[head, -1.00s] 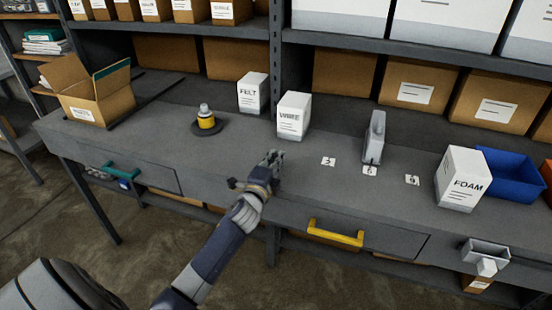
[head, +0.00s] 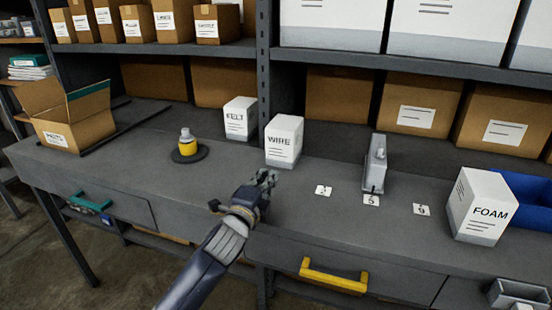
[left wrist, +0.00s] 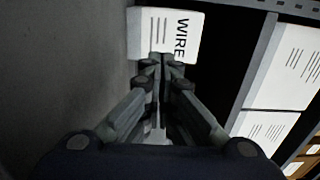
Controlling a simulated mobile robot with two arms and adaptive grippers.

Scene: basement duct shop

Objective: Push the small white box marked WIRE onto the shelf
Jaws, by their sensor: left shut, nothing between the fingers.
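The small white box marked WIRE (head: 284,141) stands upright on the grey workbench (head: 150,170), in front of the dark shelf opening. My left gripper (head: 266,180) is shut and empty, just in front of the box on its near side. In the left wrist view, the WIRE box (left wrist: 166,33) is straight ahead of my shut fingertips (left wrist: 162,62); I cannot tell whether they touch it. The shelf behind the bench (head: 330,132) runs back under the upper shelf board. My right gripper is not in view.
A white FELT box (head: 240,118) stands close left of the WIRE box. A yellow-and-grey object (head: 187,143) sits on a dark disc further left. A grey metal piece (head: 375,163), number cards and a FOAM box (head: 482,207) are to the right.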

